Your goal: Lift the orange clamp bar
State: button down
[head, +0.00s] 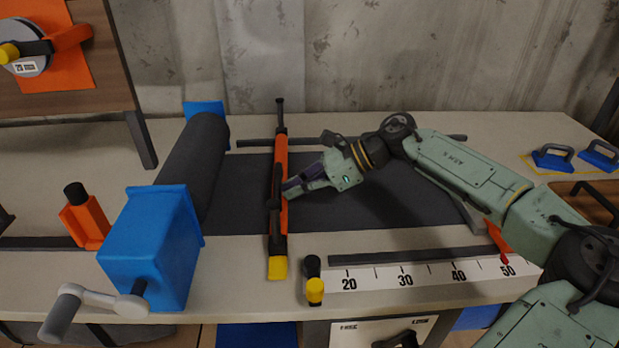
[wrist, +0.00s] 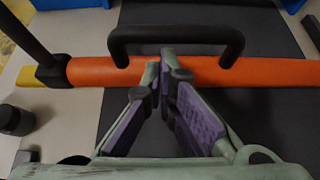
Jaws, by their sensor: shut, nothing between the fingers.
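The orange clamp bar (head: 281,151) lies across the dark mat on the bench, with a yellow end towards the front. In the wrist view the bar (wrist: 275,71) runs left to right, with a black arched handle (wrist: 178,34) on it. My gripper (head: 288,189) is beside the bar's middle, on its right side, with its tips close to the handle. In the wrist view my gripper (wrist: 164,74) has its tips together over the bar's near edge, just short of the handle. It is shut and holds nothing. Whether the tips touch the bar cannot be told.
A blue roller block with a crank (head: 150,248) stands left of the bar. A small black and yellow knob (head: 314,282) stands in front, near a ruler strip (head: 430,279). An orange bottle-like piece (head: 84,220) is at the left. Blue handles (head: 552,158) lie far right.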

jog(key=shift+a+f, duration=0.1)
jog(key=shift+a, duration=0.05)
notch_tip(320, 180, up, 8)
jog(key=shift+f, duration=0.15)
dwell(0.4)
jog(key=shift+p, duration=0.3)
